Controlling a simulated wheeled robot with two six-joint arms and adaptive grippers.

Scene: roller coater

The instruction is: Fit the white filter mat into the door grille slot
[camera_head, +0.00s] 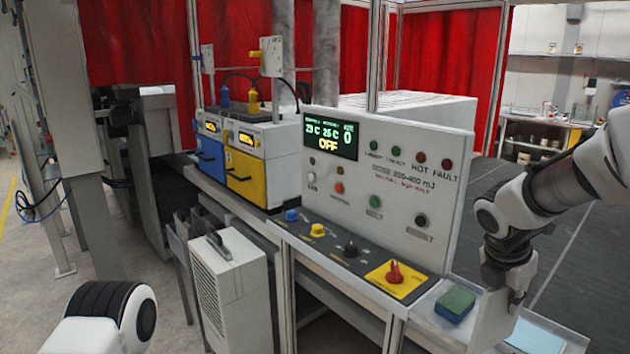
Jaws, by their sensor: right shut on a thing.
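My right gripper (513,290) is at the lower right, beside the control panel, pointing down. It is shut on a pale, thin upright sheet, which looks like the white filter mat (490,322). The mat hangs below the fingers, just right of a green and blue sponge. A white cabinet with a louvred grille (207,292) stands at the lower centre left, well away from the mat. I cannot make out a slot in the grille. Part of my left arm shows at the lower left; its gripper is out of view.
The control panel (440,210) with its display and red knob (395,272) stands between the grille and my right gripper. The sponge (455,303) lies on the ledge near the mat. A light blue sheet (533,336) lies at the lower right. Blue and yellow units (247,180) stand behind.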

